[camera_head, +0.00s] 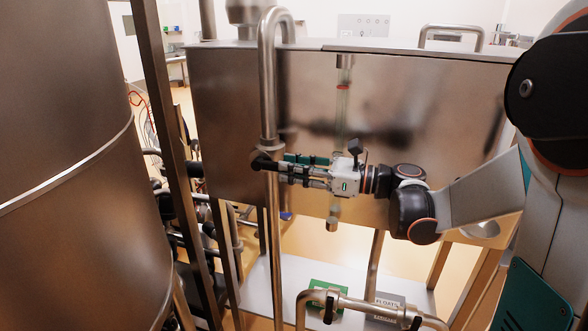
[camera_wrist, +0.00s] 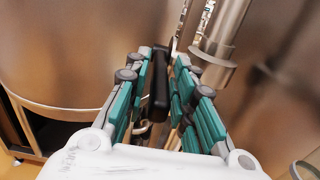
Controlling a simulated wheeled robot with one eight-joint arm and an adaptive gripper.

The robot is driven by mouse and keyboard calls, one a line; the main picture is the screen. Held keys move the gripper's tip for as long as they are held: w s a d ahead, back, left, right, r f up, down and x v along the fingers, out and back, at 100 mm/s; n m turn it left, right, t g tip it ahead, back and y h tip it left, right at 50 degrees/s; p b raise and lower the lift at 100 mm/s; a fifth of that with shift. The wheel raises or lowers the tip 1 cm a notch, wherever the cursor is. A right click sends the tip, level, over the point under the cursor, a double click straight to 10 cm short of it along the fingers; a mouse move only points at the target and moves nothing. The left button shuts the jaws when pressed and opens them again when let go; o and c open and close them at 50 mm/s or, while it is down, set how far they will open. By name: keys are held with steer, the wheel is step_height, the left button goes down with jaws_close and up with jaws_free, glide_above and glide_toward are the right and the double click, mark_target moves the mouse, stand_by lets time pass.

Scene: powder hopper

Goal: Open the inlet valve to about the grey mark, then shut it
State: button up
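The inlet valve's black handle (camera_head: 264,162) sits at the vertical steel pipe (camera_head: 268,95) in front of the hopper. My gripper (camera_head: 283,168) reaches to it from the right, its fingers pointing left. In the wrist view, the black handle (camera_wrist: 159,85) stands between the teal fingers of my gripper (camera_wrist: 163,62). A narrow dark gap shows beside the handle, so the fingers look around it rather than clamped. The valve body is mostly hidden behind the fingers and pipe. I cannot make out the grey mark.
A steel hopper box (camera_head: 230,110) stands close behind my gripper, with a sight tube (camera_head: 342,105) on its face. A large steel vessel (camera_head: 70,200) fills the left. A lower pipe (camera_head: 370,305) and a green sign (camera_head: 328,293) lie below.

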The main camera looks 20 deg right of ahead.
jaws_close()
steer(key=shift+r, duration=0.1)
